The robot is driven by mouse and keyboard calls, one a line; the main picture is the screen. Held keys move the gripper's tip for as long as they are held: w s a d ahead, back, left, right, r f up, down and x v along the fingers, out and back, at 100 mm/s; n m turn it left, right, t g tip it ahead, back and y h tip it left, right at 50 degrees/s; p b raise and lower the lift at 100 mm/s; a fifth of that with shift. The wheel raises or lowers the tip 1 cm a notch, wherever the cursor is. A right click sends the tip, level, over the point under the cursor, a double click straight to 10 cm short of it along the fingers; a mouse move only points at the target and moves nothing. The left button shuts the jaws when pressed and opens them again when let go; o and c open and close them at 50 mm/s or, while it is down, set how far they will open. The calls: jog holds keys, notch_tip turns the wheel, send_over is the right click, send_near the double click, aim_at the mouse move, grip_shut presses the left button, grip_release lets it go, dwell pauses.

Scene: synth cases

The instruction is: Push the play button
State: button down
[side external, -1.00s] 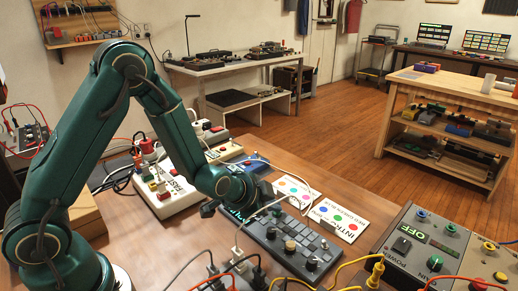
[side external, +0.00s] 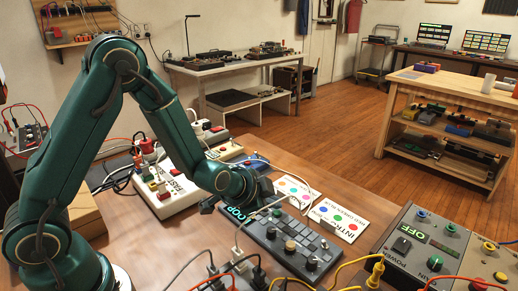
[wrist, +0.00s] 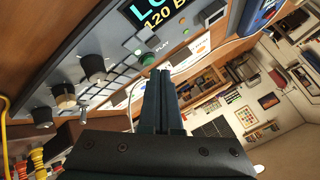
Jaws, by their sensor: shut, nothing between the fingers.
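The black control panel (side external: 290,244) lies on the wooden table, with knobs and pads, and a lit display (side external: 236,214) reading "LOOP". In the wrist view the panel (wrist: 105,30) is at upper left, and its display (wrist: 160,14) shows "120 B", partly cut off. A green button (wrist: 147,57) beside the word PLAY is just above and left of my fingertips. My gripper (wrist: 161,74) is shut and empty; I cannot tell if it touches the button. In the side view my gripper is over the panel's far left end, and the button is hidden.
Cables (side external: 240,258) cross the front of the table and a white cable runs near my gripper. A white power box (side external: 168,197) stands behind to the left, cards (side external: 338,219) lie behind the panel, and a grey power unit (side external: 425,250) stands at right.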

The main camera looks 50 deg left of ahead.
aim_at(272, 217)
jog(key=shift+r, duration=3)
